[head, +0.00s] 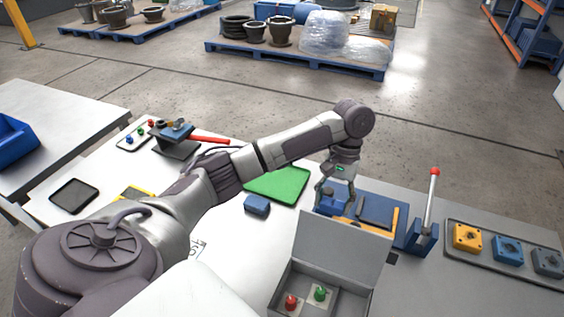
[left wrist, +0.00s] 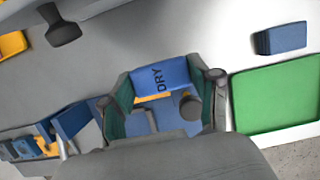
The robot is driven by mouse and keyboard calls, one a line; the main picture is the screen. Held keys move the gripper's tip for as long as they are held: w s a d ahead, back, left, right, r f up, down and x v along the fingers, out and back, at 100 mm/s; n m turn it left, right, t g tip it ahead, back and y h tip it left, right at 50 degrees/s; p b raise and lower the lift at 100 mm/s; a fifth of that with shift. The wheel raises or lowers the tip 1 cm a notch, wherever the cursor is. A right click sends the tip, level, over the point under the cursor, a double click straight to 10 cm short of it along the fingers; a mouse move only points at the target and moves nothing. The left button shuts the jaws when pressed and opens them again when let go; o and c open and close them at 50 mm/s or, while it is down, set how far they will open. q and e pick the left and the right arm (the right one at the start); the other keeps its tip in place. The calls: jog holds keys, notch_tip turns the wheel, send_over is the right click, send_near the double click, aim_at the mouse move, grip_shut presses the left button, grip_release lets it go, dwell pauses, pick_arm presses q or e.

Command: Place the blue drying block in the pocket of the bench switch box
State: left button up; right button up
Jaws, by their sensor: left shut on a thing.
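The blue drying block, marked "DRY" (left wrist: 160,78), is between the fingers of my left gripper (left wrist: 165,95) in the left wrist view. In the head view my left gripper (head: 333,195) points down over the blue-and-yellow fixture; the block there is partly hidden by the fingers. A grey box with a raised lid (head: 343,240), which looks like the bench switch box, stands nearer to me. It holds a red button (head: 291,302) and a green button (head: 320,293); I cannot make out its pocket clearly. My right gripper is not in view.
Another blue block (head: 257,205) lies beside a green mat (head: 280,184). A red-tipped upright lever on a blue base (head: 421,238) stands right of the fixture. A tray (head: 452,250) with yellow, blue and grey housings is further right. White bench surface is clear left of the box.

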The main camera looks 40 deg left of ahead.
pick_arm(q)
jog(key=shift+s+a+f, duration=0.1)
jog(key=shift+a+f, duration=0.1)
jog(key=shift+f, duration=0.25)
jog(key=p, duration=0.3)
send_over(282, 241)
jog(key=w, duration=0.1)
notch_tip(282, 241, down, 6)
jog(key=shift+w+a+f, duration=0.1)
jog(key=shift+a+f, duration=0.05)
jog(key=shift+f, duration=0.05)
jog(key=shift+f+p, duration=0.35)
jog(key=shift+f, duration=1.65)
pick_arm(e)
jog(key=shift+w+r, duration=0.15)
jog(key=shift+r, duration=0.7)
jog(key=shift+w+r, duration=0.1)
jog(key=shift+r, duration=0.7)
pick_arm(q)
jog(key=o, duration=1.1)
jog(key=shift+f, duration=0.1)
jog(key=shift+o, duration=0.2)
